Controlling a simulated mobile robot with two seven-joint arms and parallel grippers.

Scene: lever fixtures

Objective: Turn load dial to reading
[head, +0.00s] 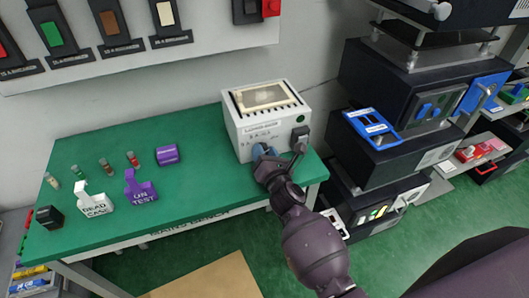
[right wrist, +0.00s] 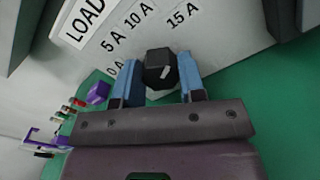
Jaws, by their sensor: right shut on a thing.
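The load tester, a white box (head: 249,127) with a cream top panel, stands at the right end of the green table. In the right wrist view its front face carries the word LOAD and the labels 0 A, 5 A, 10 A and 15 A around a black dial knob (right wrist: 157,66). The knob has a small pale mark, and I cannot tell its exact reading. My right gripper (head: 264,152) is at the box's front, its blue fingers on either side of the knob and shut on it. In the head view the gripper hides the knob. My left gripper is out of view.
The green table (head: 195,130) also holds a purple ON TEST tag (head: 141,189), a white DEAD CASE tag (head: 95,203), a purple block (head: 167,155) and several small cylinders. Dark equipment racks stand at right.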

